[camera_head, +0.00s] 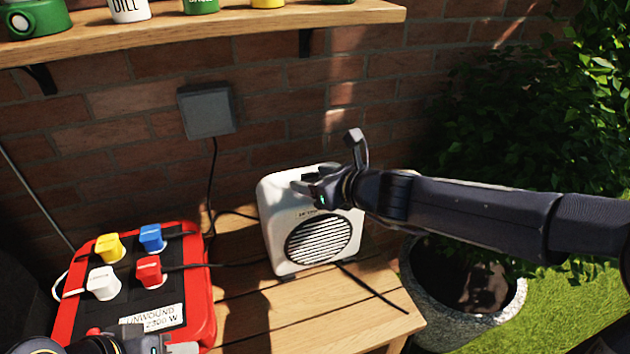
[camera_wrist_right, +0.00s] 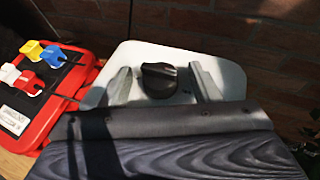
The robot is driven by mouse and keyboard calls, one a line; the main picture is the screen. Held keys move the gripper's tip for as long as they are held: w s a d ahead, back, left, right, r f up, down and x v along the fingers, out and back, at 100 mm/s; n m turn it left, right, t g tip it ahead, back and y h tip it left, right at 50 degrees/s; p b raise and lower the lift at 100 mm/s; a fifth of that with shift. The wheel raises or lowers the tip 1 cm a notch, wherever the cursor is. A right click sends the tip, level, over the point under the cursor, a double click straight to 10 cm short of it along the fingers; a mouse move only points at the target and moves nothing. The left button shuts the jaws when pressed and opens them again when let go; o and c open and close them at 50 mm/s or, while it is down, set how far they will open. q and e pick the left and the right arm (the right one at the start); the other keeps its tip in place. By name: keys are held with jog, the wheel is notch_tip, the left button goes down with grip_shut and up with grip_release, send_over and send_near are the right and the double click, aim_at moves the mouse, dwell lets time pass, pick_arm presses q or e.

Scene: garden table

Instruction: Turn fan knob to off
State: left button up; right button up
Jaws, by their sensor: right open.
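The white fan heater (camera_head: 271,215) stands on the wooden table near the brick wall, with a round dark grille on its front. Its black knob (camera_wrist_right: 158,80) is on the top face and shows in the right wrist view; in the head view my gripper hides it. My right gripper (camera_head: 325,177) is over the top of the fan. In the right wrist view its fingers (camera_wrist_right: 160,86) are open, one on each side of the knob, with gaps between. My left gripper (camera_head: 165,347) shows only partly at the bottom left, by the red power box, and its jaws are unclear.
A red power box (camera_head: 203,300) with yellow, blue, white and red plugs is left of the fan. Cables cross the wooden table (camera_head: 255,318). A wall socket box (camera_head: 207,111) and a shelf (camera_head: 240,25) with pots are behind. A stone planter (camera_head: 462,328) stands at right.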

jog(key=c, duration=1)
jog(key=shift+r+n+g+p, duration=0.2)
jog(key=shift+n+g+p, duration=0.1)
jog(key=shift+p, duration=0.45)
jog(key=n+g+y+p, duration=0.1)
jog(key=n+g+p, duration=0.2)
jog(key=p, duration=0.2)
jog(key=n+g+y+p, duration=0.2)
jog(key=n+g+p, duration=0.1)
jog(key=p, duration=0.1)
jog(key=w+n+g+y+p, duration=0.1)
jog(key=n+g+p, duration=0.2)
jog(key=p, duration=0.2)
jog(key=shift+d+y+p, duration=0.3)
jog(key=shift+w+f+n+g+p, duration=0.15)
jog(key=shift+n+g+p, duration=0.4)
jog(key=shift+n+g, duration=0.5)
jog(key=shift+w+a+n+g+p, duration=0.15)
jog(key=shift+n+g+p, duration=0.15)
jog(key=shift+n+g, duration=0.65)
jog(key=shift+f+n+g+h, duration=0.1)
jog(key=shift+n+g+h, duration=0.5)
jog(key=shift+g, duration=0.5)
jog(key=shift+w+n+g+h, duration=0.2)
jog(key=shift+n+g+h, duration=0.7)
jog(key=shift+n+g, duration=0.6)
jog(key=shift+g, duration=0.3)
